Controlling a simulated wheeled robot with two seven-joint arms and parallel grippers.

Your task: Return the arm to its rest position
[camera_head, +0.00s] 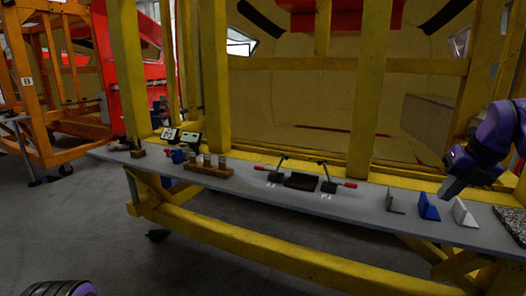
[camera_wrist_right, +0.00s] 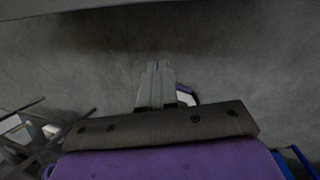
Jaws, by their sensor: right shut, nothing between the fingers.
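My right arm, purple and dark grey, comes in from the right edge of the head view. Its grey gripper (camera_head: 449,188) points down and left over the right part of the grey shelf (camera_head: 350,208), near a blue angled block. In the right wrist view the fingers of this gripper (camera_wrist_right: 156,68) lie together, with nothing between them. My left gripper is not in view. Only a purple and grey piece at the bottom left of the head view shows, probably part of my left arm.
On the shelf are a grey angled block (camera_head: 395,201), a blue one (camera_head: 428,208), a white one (camera_head: 463,213), a speckled slab (camera_head: 510,220), a black fixture with red-handled clamps (camera_head: 302,181) and a wooden rack (camera_head: 208,168). Yellow posts (camera_head: 372,85) rise behind. Open floor lies in front.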

